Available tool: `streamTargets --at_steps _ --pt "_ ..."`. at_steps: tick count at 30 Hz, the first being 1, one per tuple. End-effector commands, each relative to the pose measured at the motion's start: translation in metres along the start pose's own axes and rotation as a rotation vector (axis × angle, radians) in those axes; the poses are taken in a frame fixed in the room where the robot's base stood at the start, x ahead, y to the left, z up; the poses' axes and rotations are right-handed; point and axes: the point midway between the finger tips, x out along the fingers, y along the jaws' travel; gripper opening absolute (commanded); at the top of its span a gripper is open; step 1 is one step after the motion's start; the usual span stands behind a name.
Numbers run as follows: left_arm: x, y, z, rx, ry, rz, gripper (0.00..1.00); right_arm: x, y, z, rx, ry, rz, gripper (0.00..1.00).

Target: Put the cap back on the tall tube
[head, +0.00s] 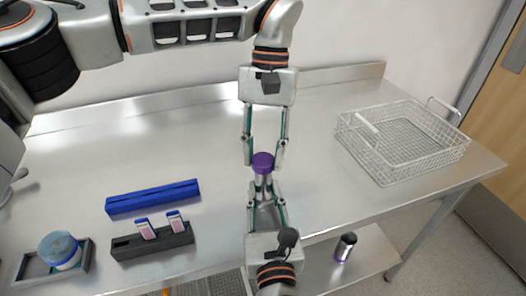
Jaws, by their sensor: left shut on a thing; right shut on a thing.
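The purple cap (263,160) is between the fingertips of my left gripper (264,157), which reaches down from above and is shut on it. The tall tube (263,181), pale or metallic in its visible part, stands roughly upright directly below the cap. My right gripper (265,199) comes up from the bottom of the picture and is shut on the tube; its fingers hide the lower part. The cap is in line with the tube's top; I cannot tell whether it is seated or only touching.
A wire basket (435,150) stands at the right of the steel table (330,110). At the left are a blue bar (152,198), a black rack (128,248) with two small labelled items, and a blue-lidded jar (60,250) in a dark frame. A dark container (345,247) stands on the lower shelf.

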Motion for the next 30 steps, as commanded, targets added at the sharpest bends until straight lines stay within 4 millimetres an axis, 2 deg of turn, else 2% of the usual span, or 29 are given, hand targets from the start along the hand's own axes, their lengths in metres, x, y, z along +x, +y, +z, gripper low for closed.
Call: streamTargets --at_steps 3,11,12,14,21,25,30 --pt "-0.0004 0.0006 0.0006 0.052 -0.003 -0.013 0.22 0.0001 0.0002 0.0 0.0 0.0 0.0 0.0" --pt "-0.0003 0.0005 0.0006 0.059 -0.003 -0.014 0.22 0.0001 0.0002 0.0 0.0 0.0 0.0 0.0" --pt "-0.0004 0.0005 0.0006 0.058 -0.003 -0.013 0.35 0.0001 0.0002 0.0 0.0 0.0 0.0 0.0" --pt "-0.0004 0.0005 0.0006 0.058 -0.003 -0.013 0.49 0.0001 0.0002 0.0 0.0 0.0 0.0 0.0" --pt "-0.0003 0.0002 0.0003 0.057 -0.002 -0.014 0.49 0.0 0.0002 0.0 0.0 0.0 0.0 0.0" --pt "-0.0004 0.0001 0.0002 0.046 -0.002 -0.014 0.46 0.0 0.0002 0.0 0.0 0.0 0.0 0.0" --pt "-0.0021 0.0001 0.0007 -0.073 0.005 -0.014 0.46 0.0 0.0001 0.0 0.0 0.0 0.0 0.0"
